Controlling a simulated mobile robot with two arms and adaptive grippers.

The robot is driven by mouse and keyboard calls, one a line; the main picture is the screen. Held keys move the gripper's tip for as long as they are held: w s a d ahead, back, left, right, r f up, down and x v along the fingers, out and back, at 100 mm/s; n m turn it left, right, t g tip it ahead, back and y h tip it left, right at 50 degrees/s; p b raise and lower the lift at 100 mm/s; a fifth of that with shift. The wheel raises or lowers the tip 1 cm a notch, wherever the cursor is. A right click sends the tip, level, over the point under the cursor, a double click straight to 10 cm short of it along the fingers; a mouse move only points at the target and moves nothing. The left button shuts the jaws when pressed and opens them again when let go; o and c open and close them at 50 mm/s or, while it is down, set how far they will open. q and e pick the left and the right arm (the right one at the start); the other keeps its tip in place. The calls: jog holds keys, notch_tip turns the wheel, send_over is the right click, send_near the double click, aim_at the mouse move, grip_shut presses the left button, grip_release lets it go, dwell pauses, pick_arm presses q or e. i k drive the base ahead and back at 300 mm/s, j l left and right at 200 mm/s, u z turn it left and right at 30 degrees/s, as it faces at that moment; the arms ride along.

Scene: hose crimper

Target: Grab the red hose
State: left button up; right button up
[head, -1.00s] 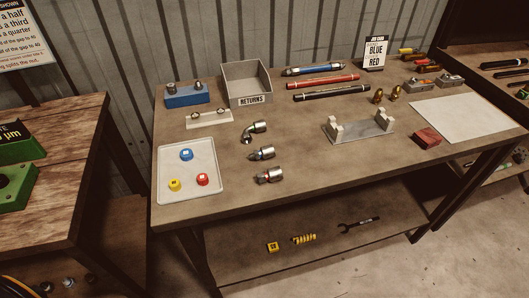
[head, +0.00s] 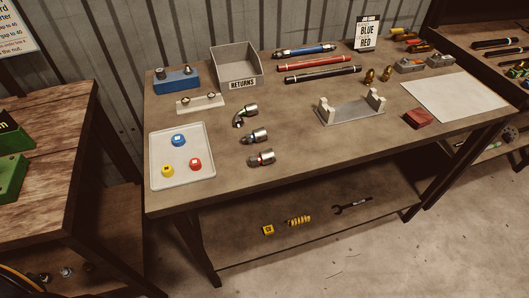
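Neither of my grippers is in the head view.
A grey RETURNS bin (head: 237,68) stands left of the hoses. A sign card (head: 367,33) stands behind at right. Metal fittings (head: 254,136), a bracket stand (head: 350,110) and a white tray (head: 184,178) sit further forward.

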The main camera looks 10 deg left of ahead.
aim_at(339, 58)
jog(key=i+l, duration=0.15)
jog(key=l, duration=0.25)
jog(key=i+l+u, duration=0.1)
jog(key=l, duration=0.25)
jog(key=i+l, duration=0.25)
jog(key=l, duration=0.15)
